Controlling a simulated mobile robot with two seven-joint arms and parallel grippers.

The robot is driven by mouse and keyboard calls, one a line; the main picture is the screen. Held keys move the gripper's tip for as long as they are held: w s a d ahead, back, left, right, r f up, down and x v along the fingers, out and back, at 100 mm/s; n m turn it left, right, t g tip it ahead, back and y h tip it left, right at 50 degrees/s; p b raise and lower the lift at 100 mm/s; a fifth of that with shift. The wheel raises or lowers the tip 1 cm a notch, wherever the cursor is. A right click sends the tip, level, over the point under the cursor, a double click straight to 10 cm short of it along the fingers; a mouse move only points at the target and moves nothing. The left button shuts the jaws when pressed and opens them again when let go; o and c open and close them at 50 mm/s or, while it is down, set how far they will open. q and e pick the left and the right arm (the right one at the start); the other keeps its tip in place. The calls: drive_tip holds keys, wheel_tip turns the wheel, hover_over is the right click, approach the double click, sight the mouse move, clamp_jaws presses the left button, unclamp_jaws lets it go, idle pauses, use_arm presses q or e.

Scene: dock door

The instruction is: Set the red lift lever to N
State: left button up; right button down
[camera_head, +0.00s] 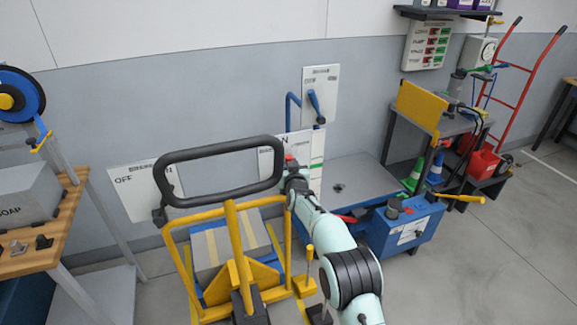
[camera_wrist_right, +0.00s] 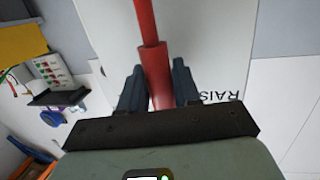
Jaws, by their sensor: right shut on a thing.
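The red lift lever (camera_wrist_right: 155,62) runs between the dark fingers of my right gripper (camera_wrist_right: 158,82) in the right wrist view. The gripper is shut on its thicker red part. Behind it is a white panel (camera_wrist_right: 215,60) with upside-down lettering that begins "RAIS". In the head view my right gripper (camera_head: 291,180) is in front of a white wall panel (camera_head: 317,150), on which a letter "N" shows. A small red bit of the lever (camera_head: 290,158) shows there; my gripper hides the rest. My left gripper is in neither view.
A yellow frame with a black loop handle (camera_head: 220,148) stands close left of my right arm. A blue unit (camera_head: 405,226) with a yellow handle is to the right. A workbench (camera_head: 40,255) is at the left. Clear floor lies at the lower right.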

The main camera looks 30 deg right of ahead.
drive_tip(key=c, duration=0.9)
unclamp_jaws()
drive_tip(key=shift+s, duration=0.1)
drive_tip(key=v, duration=1.3)
drive_tip(key=shift+b, duration=0.45)
drive_tip(key=shift+s, duration=0.1)
